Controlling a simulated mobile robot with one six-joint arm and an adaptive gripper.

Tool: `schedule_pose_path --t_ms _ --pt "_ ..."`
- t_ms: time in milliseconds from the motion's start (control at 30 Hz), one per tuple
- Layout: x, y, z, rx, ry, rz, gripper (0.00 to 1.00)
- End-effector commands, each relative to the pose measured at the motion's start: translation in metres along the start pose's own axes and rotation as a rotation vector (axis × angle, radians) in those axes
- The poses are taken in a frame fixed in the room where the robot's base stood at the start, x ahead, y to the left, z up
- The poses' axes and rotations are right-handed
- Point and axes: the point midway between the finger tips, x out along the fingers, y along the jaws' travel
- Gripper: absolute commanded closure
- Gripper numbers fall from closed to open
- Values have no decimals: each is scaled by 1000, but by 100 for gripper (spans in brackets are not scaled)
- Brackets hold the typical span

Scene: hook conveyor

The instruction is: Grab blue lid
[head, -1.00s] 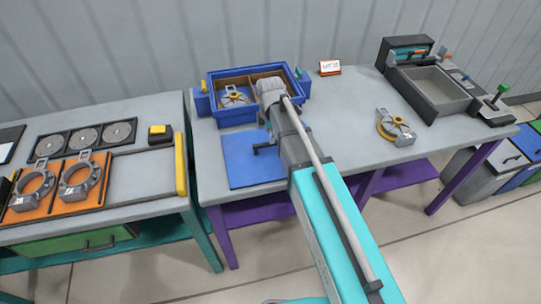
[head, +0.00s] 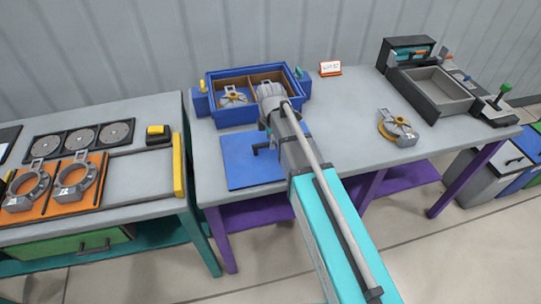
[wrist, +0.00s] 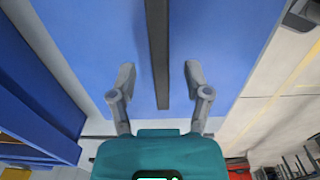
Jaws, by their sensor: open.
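The blue lid (head: 241,168) is a flat blue square lying on the grey table in front of the blue box (head: 237,117). Its dark handle (head: 262,147) shows partly beside my arm, which hides the lid's right part. In the wrist view the blue lid (wrist: 235,45) fills most of the upper picture, with the dark handle bar (wrist: 157,40) running lengthwise across it. My gripper (wrist: 159,76) is open, with one finger on each side of the bar and a gap to it on both sides. I cannot tell how high the fingertips are above the lid.
The blue box holds a grey and yellow part (head: 233,97) in its left compartment. A similar part (head: 397,128) lies to the right, near a dark-framed tray (head: 433,92). A small sign (head: 330,69) stands at the back. The table right of my arm has free room.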

Motion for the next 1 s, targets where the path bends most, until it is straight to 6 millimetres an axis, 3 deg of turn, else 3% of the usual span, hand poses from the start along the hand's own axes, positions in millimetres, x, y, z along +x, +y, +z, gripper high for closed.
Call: schedule_pose_path --t_ms 333,1000 --pt "27 -1 0 0 0 0 37" --pt "29 -1 0 0 0 0 37"
